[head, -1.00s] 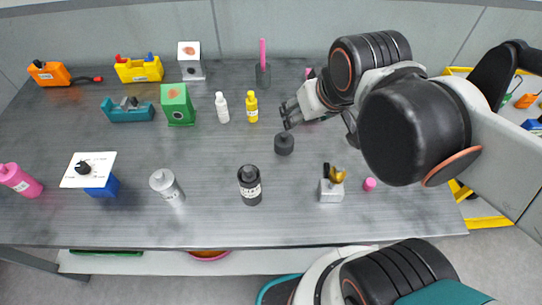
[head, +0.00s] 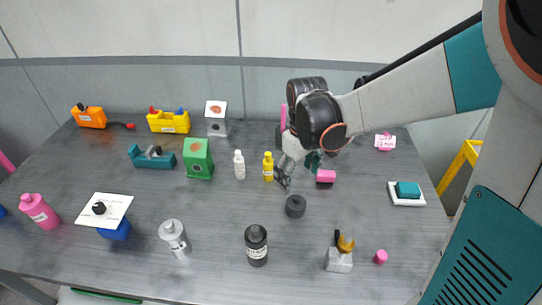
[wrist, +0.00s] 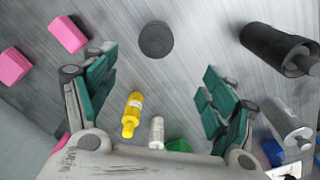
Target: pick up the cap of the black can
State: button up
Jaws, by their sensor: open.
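The black can (head: 256,245) stands upright near the front middle of the table in the head view. It is at the upper right in the wrist view (wrist: 270,45). A short dark round cap (head: 295,206) sits apart on the table, behind and right of the can. In the wrist view the cap (wrist: 155,39) is at top centre, beyond the fingertips and between their lines. My gripper (head: 284,180) is over the table just behind the cap, beside the yellow bottle. In the wrist view its green-padded fingers (wrist: 160,72) are wide apart, with nothing held.
A yellow bottle (head: 268,168) and a white bottle (head: 239,166) stand close to my gripper. A pink block (head: 326,176) lies to its right. A silver can (head: 174,238) and a grey dispenser (head: 339,257) flank the black can. The table around the cap is clear.

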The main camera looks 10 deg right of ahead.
aim_at(294, 202)
jog(key=shift+w+f, duration=0.15)
jog(key=shift+f, duration=0.5)
notch_tip(294, 202, down, 8)
jog(key=b, duration=0.3)
jog(key=shift+f, duration=0.1)
jog(key=shift+w+d+f+b, duration=0.15)
jog(key=shift+f+b, duration=0.25)
jog(key=shift+f, duration=0.5)
jog(key=shift+w+a+f+b, duration=0.1)
jog(key=shift+w+f+b, duration=0.1)
jog(key=shift+f+b, duration=0.45)
jog(key=shift+w+d+f+b, duration=0.1)
jog(key=shift+w+f+b, duration=0.1)
jog(key=shift+f, duration=0.9)
jog(key=shift+r, duration=0.1)
jog(key=shift+c, duration=0.4)
jog(key=c, duration=1)
